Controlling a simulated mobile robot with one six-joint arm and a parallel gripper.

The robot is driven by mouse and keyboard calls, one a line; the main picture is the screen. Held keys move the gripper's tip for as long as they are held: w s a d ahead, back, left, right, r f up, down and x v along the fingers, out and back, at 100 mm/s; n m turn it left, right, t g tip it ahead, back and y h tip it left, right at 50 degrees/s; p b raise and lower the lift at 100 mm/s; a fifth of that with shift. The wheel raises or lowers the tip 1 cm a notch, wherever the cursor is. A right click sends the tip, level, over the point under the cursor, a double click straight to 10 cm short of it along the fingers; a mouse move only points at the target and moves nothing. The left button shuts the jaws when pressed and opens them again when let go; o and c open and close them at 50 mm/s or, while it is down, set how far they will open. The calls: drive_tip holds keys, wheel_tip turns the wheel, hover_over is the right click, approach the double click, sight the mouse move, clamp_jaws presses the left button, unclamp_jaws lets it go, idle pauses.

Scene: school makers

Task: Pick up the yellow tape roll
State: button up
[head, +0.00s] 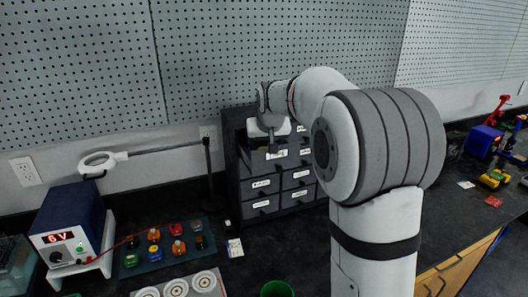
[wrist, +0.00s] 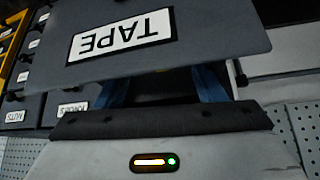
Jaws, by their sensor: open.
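I cannot make out the yellow tape roll in either view. In the wrist view a dark grey drawer front (wrist: 215,42) with a white TAPE label, upside down there, fills the upper middle. My gripper (wrist: 163,82) is close to this drawer front, which hides part of the fingers; a dark gap shows between two bluish strips. In the head view my gripper (head: 271,138) is at the upper part of the dark drawer cabinet (head: 235,165), in front of a labelled drawer. It is open, and I see nothing held. The drawer's inside is hidden.
A power supply (head: 73,225) stands at the left, with small coloured jars (head: 154,236) on a mat beside it. A magnifier lamp (head: 100,160) reaches along the wall. A green cup (head: 277,289) is at the front edge. Tools (head: 494,179) lie far right.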

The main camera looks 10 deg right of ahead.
drive_tip(key=shift+x, duration=1.5)
drive_tip(key=shift+d, duration=0.1)
drive_tip(key=shift+c, duration=0.3)
drive_tip(key=c, duration=1)
drive_tip(key=shift+r, duration=0.15)
